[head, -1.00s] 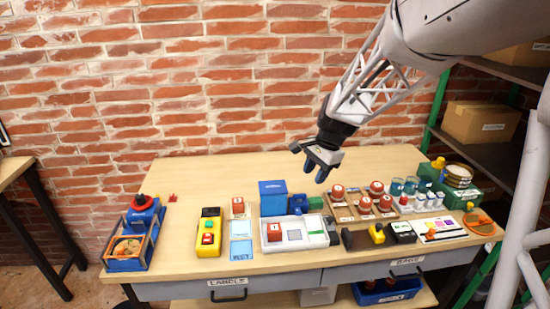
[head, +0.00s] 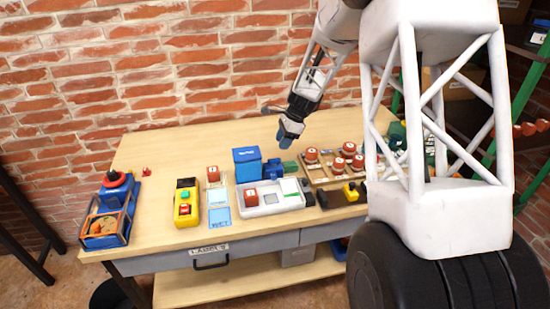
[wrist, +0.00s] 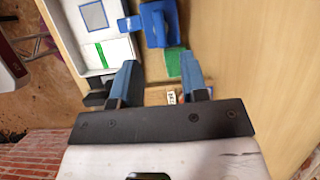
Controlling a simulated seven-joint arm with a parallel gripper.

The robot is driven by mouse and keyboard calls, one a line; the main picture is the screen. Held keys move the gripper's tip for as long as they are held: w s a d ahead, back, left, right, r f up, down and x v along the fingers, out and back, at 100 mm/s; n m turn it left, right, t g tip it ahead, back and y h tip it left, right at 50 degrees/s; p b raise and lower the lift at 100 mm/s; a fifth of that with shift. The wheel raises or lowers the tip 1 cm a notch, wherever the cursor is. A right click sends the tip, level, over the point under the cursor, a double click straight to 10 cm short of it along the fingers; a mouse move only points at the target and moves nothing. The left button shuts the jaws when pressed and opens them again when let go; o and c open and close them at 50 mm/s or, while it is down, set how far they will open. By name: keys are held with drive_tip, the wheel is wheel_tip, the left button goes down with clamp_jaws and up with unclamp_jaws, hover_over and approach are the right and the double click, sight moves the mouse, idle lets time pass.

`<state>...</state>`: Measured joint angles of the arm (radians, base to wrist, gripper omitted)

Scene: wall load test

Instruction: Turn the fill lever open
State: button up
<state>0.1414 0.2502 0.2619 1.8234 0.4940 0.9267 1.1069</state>
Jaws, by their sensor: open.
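No part is clearly marked as the fill lever. A blue fixture (head: 271,169) with a small blue arm stands beside the blue box (head: 247,163) in the head view. The fixture (wrist: 158,24) also shows at the top of the wrist view, with its arm (wrist: 130,23) pointing left toward the white tray. A green block (wrist: 182,64) is next to it. My gripper (head: 287,138) hangs above and behind the fixture, apart from it. In the wrist view my gripper (wrist: 165,88) has two blue fingers spread wide with nothing held between them.
A white tray (head: 285,203) with a red block sits in front. A yellow control box (head: 187,203) and a blue unit with a red knob (head: 112,212) stand left. Several red-topped weights (head: 347,150) stand right. My arm hides the table's right end.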

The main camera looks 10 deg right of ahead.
sight(274, 159)
drive_tip(key=shift+f, duration=0.1)
idle(0.3)
drive_tip(key=shift+x, duration=3.8)
clamp_jaws()
